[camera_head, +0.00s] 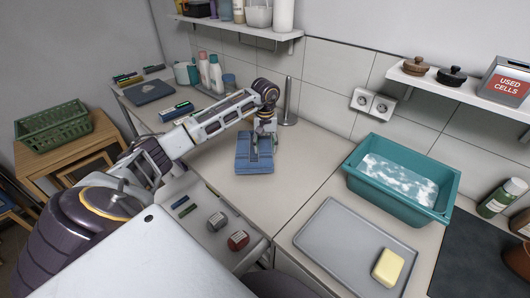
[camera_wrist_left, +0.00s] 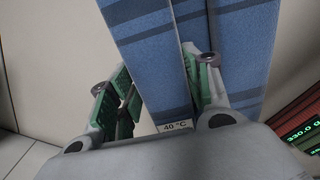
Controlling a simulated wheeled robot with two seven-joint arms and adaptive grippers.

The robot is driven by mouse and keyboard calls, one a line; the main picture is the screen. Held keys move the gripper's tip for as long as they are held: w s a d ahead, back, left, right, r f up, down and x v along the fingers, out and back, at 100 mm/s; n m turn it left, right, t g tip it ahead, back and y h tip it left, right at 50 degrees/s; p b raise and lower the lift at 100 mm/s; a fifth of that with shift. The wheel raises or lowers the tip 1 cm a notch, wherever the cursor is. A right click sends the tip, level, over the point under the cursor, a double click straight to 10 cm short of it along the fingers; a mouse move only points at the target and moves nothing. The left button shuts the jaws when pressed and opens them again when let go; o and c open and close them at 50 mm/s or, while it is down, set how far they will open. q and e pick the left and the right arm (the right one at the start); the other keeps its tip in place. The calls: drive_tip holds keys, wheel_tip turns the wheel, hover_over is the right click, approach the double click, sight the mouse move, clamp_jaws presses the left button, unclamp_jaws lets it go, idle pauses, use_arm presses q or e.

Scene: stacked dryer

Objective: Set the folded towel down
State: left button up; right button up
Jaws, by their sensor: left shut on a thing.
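The folded towel (camera_head: 254,155) is blue with darker stripes, on or just above the pale counter (camera_head: 300,172); I cannot tell whether it touches. My left gripper (camera_head: 264,136) comes down over it from above and is shut on its edge. In the left wrist view the towel (camera_wrist_left: 150,60) rises between the green-padded fingers of the gripper (camera_wrist_left: 158,88), with a white tag reading 40 °C at its lower end. My right gripper is out of view.
A metal post (camera_head: 289,102) stands behind the towel. A teal basin (camera_head: 372,187) of suds and a grey tray (camera_head: 335,245) with a yellow block (camera_head: 388,267) are to the right. Bottles (camera_head: 210,72) stand at the back left. Counter right of the towel is clear.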

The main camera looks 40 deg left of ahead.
use_arm(q)
drive_tip(key=shift+f, duration=1.85)
drive_tip(key=o, duration=1.2)
